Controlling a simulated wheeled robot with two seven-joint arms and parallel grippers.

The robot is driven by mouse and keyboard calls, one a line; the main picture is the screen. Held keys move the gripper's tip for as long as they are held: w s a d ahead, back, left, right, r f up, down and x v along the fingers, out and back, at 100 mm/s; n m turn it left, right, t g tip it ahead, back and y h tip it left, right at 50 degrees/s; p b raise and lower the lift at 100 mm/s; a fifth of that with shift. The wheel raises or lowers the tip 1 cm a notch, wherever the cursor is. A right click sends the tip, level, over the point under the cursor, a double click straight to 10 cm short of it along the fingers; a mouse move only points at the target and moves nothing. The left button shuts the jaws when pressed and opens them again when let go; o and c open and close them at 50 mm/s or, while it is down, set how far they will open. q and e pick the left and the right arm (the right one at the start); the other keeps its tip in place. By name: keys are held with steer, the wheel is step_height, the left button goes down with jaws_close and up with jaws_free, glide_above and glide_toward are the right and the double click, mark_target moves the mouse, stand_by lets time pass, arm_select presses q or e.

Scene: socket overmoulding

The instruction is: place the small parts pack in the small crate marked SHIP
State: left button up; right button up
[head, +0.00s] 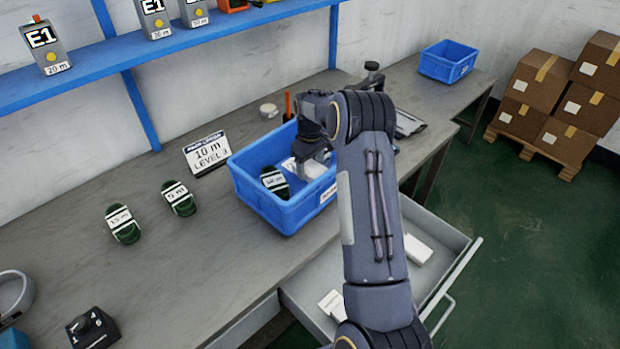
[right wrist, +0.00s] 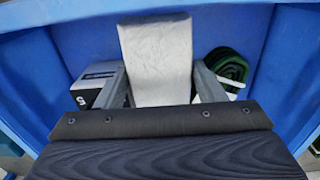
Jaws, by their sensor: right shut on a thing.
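My right gripper (head: 308,152) reaches down into a blue crate (head: 262,207) on the grey bench. It is shut on a white pack, the small parts pack (head: 312,169), which is inside the crate's walls. In the right wrist view the pack (right wrist: 157,62) stands between the two fingers (right wrist: 160,88). I cannot tell whether the pack touches the crate floor. A white label on the crate's front is too small to read. A dark green coil (head: 274,182) with a white band lies in the crate. My left gripper is not in view.
A sign reading 10 m LEVEL 3 (head: 205,154) stands left of the crate. Two green coils (head: 122,225) lie on the bench. An open drawer (head: 300,302) below holds white packs (head: 333,303). Another blue crate (head: 447,66) stands farther back.

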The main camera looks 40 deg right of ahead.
steer(key=shift+f+p, duration=0.3)
steer(key=shift+f, duration=2.8)
steer(key=shift+f, duration=0.1)
steer(key=shift+f, duration=0.15)
steer(key=o, duration=1)
